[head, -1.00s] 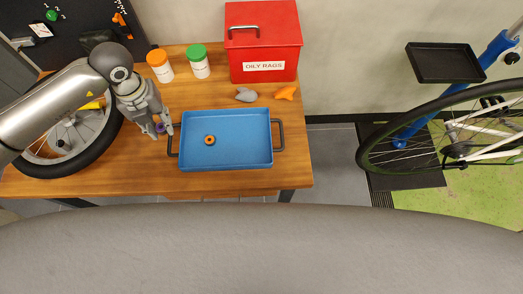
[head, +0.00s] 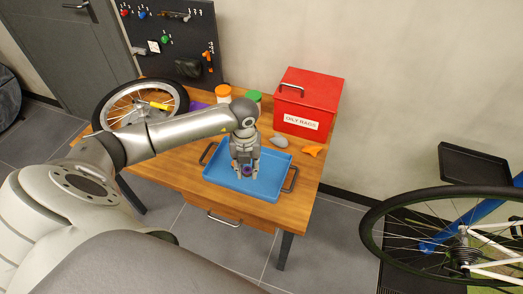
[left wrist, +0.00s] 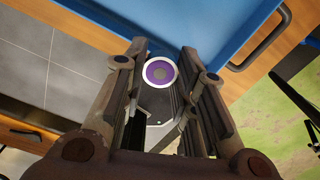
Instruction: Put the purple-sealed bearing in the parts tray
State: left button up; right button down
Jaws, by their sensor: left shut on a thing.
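The purple-sealed bearing (head: 247,171) is a small ring with a purple face. My left gripper (head: 245,172) is shut on it, pointing down over the blue parts tray (head: 214,171). In the left wrist view the bearing (left wrist: 160,73) shows its purple face and pale rim between the two fingers, with the blue tray (left wrist: 205,25) beyond it. I cannot tell how high the bearing is above the tray floor. The orange bearing seen earlier in the tray is hidden now. My right gripper is not in view.
The tray has dark handles (head: 290,180) and stands on a wooden table (head: 185,160). A red oily rags box (head: 308,100), an orange-lidded tub (head: 223,92), a green-lidded tub (head: 254,96), a grey piece (head: 279,141) and an orange piece (head: 312,151) are behind it. A wheel (head: 140,105) lies at left.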

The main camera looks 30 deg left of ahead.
pick_arm(q)
jog(key=b, duration=0.7)
send_over(262, 174)
jog(key=f, duration=0.6)
jog(key=shift+s+f, duration=0.1)
jog(key=shift+s, duration=0.3)
jog(key=f+b, duration=0.3)
jog(key=shift+w+f+b, duration=0.2)
jog(key=shift+w+b, duration=0.1)
jog(key=shift+w, duration=0.05)
jog(key=shift+f, duration=0.25)
jog(key=shift+r, duration=0.1)
jog(key=shift+f+b, duration=0.25)
jog(key=shift+b, duration=0.05)
jog(key=o, duration=1)
